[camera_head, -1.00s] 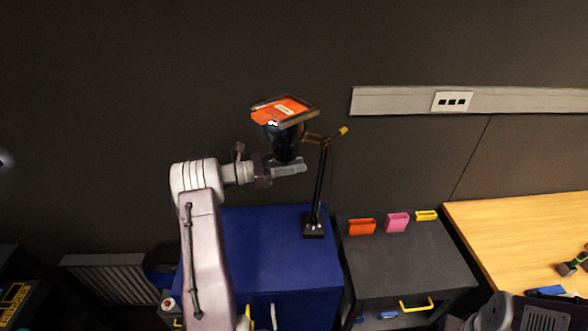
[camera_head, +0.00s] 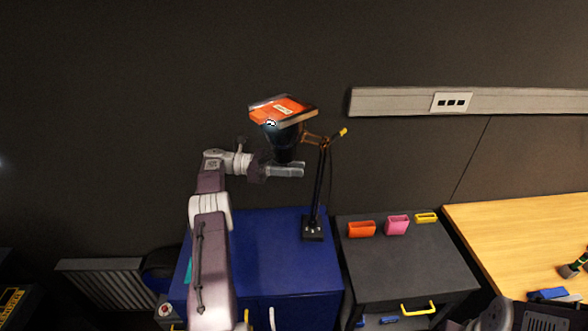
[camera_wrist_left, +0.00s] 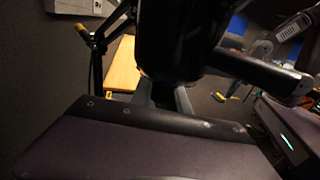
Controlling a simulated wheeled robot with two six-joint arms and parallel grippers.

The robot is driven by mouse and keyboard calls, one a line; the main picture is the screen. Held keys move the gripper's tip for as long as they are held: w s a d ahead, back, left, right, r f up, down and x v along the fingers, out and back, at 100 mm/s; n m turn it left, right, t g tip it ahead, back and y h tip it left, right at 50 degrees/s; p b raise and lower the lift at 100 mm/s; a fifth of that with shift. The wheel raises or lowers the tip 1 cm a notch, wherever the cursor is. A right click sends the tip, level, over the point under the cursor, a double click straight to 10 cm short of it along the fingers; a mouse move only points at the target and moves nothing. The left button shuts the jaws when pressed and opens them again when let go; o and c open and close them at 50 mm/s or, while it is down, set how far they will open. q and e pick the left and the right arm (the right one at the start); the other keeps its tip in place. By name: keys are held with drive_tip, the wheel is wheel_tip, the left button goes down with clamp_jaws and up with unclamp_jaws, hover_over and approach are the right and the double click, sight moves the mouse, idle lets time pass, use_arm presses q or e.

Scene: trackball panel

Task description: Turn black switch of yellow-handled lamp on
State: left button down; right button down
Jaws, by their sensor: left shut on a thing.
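The lamp (camera_head: 319,190) is black and stands on the blue cabinet, with its square base (camera_head: 313,228) near the cabinet's right edge. Its yellow handle (camera_head: 343,131) sticks out at the top of the stand, and also shows in the left wrist view (camera_wrist_left: 84,32). My left gripper (camera_head: 290,170) is shut at this part's lower end. The switch itself cannot be made out. My right gripper is not seen.
The blue cabinet (camera_head: 265,245) is otherwise bare on top. A dark cabinet (camera_head: 400,260) beside it carries orange (camera_head: 361,229), pink (camera_head: 397,225) and yellow (camera_head: 426,217) holders. A wooden table (camera_head: 530,225) is at right. The dark wall is behind the lamp.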

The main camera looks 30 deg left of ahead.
use_arm(q)
drive_tip(key=shift+r, duration=0.1)
idle(0.4)
drive_tip(key=c, duration=1.3)
unclamp_jaws()
drive_tip(key=shift+o, duration=0.2)
